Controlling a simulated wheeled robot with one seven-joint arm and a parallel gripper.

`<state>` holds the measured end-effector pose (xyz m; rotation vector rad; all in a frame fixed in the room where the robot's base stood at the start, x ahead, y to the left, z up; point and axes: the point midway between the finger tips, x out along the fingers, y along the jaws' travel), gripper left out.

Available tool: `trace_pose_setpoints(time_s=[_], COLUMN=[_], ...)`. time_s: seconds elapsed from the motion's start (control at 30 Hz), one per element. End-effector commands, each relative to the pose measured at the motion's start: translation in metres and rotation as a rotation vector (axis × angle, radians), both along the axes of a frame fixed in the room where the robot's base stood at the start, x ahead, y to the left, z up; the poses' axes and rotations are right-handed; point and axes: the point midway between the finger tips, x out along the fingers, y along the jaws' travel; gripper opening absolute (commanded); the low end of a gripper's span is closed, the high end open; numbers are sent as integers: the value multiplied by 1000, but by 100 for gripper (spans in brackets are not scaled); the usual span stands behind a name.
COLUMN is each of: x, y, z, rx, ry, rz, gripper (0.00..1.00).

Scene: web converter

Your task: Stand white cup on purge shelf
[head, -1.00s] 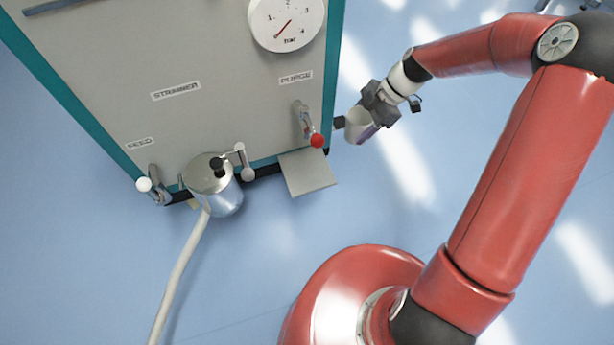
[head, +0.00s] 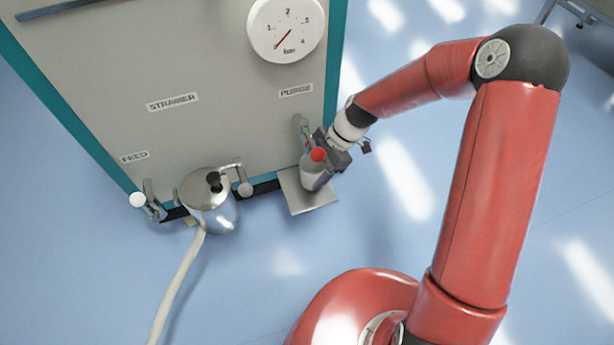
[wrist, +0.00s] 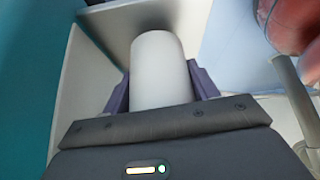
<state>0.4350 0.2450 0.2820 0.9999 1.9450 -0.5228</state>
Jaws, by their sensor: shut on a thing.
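The white cup (head: 312,172) is between the fingers of my gripper (head: 325,172), over the purge shelf in the head view. The purge shelf (head: 303,205) is a small grey plate low on the panel, under the PURGE label (head: 296,90). In the wrist view the white cup (wrist: 160,65) stands between the purple fingers of my gripper (wrist: 160,88), which is shut on it. The shelf (wrist: 118,25) shows behind the cup there. I cannot tell whether the cup's base touches the shelf.
The red-knobbed purge valve (head: 317,154) is right beside the cup. A metal strainer pot (head: 210,205) with a white hose (head: 178,280) stands to the left. A white-knobbed feed valve (head: 138,200) is farther left. The blue floor at the front is open.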

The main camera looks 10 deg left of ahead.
Motion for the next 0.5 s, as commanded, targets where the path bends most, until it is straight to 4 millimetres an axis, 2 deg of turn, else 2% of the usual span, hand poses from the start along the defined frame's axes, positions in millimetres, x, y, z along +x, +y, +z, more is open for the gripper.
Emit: trace_pose_setpoints(time_s=[0.13,0.5], x=[-11,-11], y=[14,16], z=[-17,-20], rx=[-1,0], ry=[3,0], rz=[2,-1], gripper=[37,37])
